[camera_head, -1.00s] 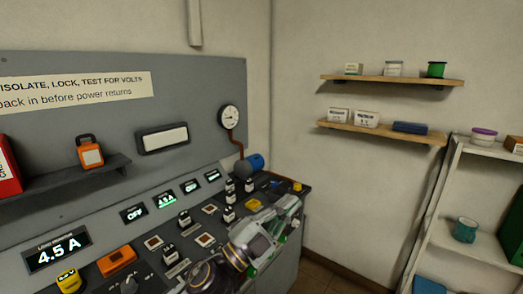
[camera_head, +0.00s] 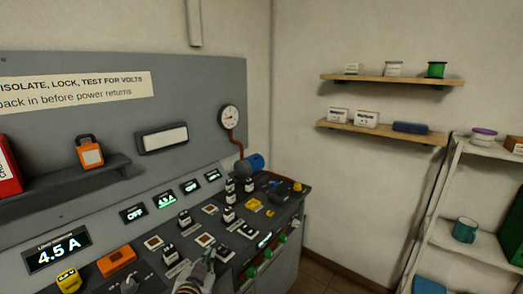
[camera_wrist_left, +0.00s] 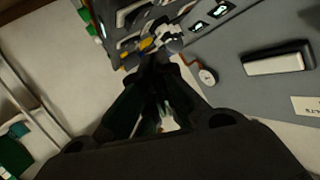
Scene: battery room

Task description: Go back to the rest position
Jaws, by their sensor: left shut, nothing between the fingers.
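My left gripper (camera_head: 207,256) shows at the bottom of the head view, low over the front of the control panel (camera_head: 293,200). Its fingers are shut and hold nothing. In the left wrist view the dark fingers (camera_wrist_left: 160,66) come together at the tips, with the panel's switches beyond them. I cannot tell whether the fingertips touch the panel. My right gripper is in neither view.
The panel carries black-and-white switches (camera_head: 184,218), an orange block (camera_head: 117,259) and green knobs along its front edge. A round gauge (camera_head: 230,118) is above it. Wall shelves (camera_head: 388,133) and a white rack (camera_head: 432,207) stand to the right, with floor between.

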